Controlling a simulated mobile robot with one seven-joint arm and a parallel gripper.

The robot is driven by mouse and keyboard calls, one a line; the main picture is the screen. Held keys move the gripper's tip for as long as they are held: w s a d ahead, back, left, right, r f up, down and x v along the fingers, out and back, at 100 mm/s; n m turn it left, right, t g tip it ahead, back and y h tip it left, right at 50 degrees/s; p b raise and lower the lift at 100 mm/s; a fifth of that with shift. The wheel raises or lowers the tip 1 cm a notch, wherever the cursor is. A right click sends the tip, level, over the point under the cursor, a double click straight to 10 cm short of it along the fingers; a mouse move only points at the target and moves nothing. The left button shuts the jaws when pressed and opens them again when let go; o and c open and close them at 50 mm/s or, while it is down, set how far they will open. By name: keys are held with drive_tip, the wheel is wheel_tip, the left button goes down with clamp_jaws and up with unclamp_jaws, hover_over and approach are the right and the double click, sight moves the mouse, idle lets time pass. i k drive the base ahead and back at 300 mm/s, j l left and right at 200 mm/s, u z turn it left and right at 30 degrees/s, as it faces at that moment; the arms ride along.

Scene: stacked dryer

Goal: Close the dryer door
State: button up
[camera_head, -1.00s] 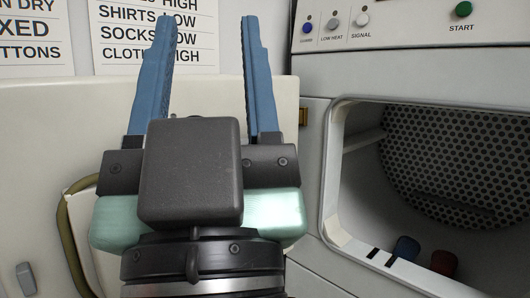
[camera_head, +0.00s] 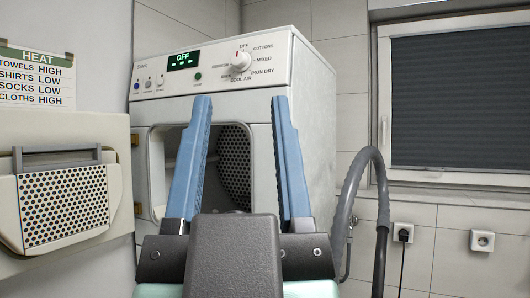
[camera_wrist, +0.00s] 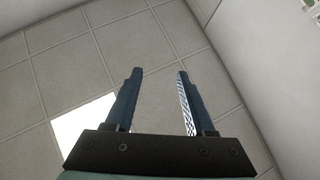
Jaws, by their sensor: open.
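The dryer (camera_head: 312,75) is a white machine with a control panel on its upper front. Its door (camera_head: 118,135) is wide open, swung out to the left, with its inner side and a perforated vent panel facing me. The door opening shows a perforated drum back (camera_head: 236,150). My gripper (camera_head: 243,98) is open and empty, its two blue fingers pointing up in front of the dryer and hiding part of the opening. It looks apart from the door. In the wrist view, my gripper (camera_wrist: 159,72) shows nothing between its fingers, only tiled surface beyond.
A grey hose (camera_head: 378,200) curves up at the dryer's right. A window with a dark blind (camera_head: 460,100) and wall sockets (camera_head: 482,240) are on the tiled wall. A HEAT notice (camera_head: 38,80) hangs behind the door.

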sight(47, 217)
drive_tip(key=i+j, duration=0.1)
drive_tip(key=j, duration=0.3)
drive_tip(key=i+j+u, duration=0.15)
drive_tip(key=j, duration=0.3)
drive_tip(key=i+j, duration=0.1)
drive_tip(key=j, duration=0.3)
drive_tip(key=i+j+u, duration=0.1)
drive_tip(key=j, duration=0.3)
